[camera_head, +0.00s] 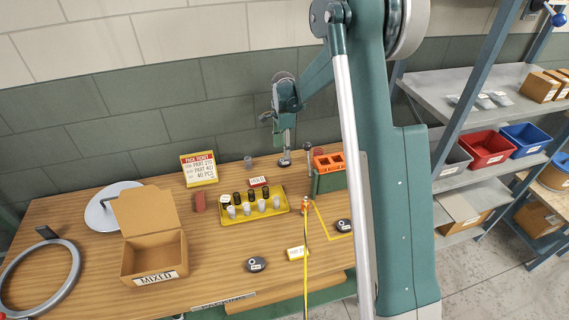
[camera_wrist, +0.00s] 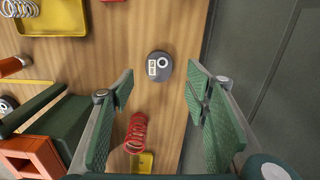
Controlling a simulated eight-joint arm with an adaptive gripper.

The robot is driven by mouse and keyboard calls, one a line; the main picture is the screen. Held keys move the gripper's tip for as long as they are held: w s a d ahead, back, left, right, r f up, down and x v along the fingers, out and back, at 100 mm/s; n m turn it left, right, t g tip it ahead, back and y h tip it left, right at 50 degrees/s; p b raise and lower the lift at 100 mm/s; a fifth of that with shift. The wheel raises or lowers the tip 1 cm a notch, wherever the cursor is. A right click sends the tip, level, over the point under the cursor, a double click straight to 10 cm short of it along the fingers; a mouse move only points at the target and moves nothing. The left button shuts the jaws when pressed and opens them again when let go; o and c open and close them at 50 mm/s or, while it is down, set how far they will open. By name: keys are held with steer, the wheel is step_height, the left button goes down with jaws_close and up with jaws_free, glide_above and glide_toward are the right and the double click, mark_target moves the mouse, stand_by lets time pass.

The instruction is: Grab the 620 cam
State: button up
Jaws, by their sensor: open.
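A dark grey rounded cam (camera_wrist: 160,66) with a small white label and a pale ring lies flat on the wooden table in the wrist view. Its label is too small to read surely. My gripper (camera_wrist: 160,92) is open and empty above the table, and the cam shows between and just beyond its fingertips, apart from them. In the head view my gripper (camera_head: 286,140) hangs over the back of the table, close to the wall. Two other dark labelled cams lie nearer the front, one at the front middle (camera_head: 255,264) and one at the right (camera_head: 343,225).
A red spring (camera_wrist: 137,132) lies close to the left finger. A yellow tray (camera_wrist: 55,30) holds springs. A green and orange bin (camera_head: 329,183) stands at the right, and the wall (camera_wrist: 270,70) is close. An open cardboard box (camera_head: 150,262) stands at the front left.

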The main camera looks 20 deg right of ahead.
steer(key=shift+f, duration=0.65)
steer(key=shift+f, duration=0.15)
steer(key=shift+s+d+f, duration=0.1)
steer(key=shift+d+f, duration=0.05)
steer(key=shift+f, duration=2.3)
steer(key=c, duration=1.2)
steer(key=shift+r, duration=0.15)
steer(key=shift+r, duration=4.9)
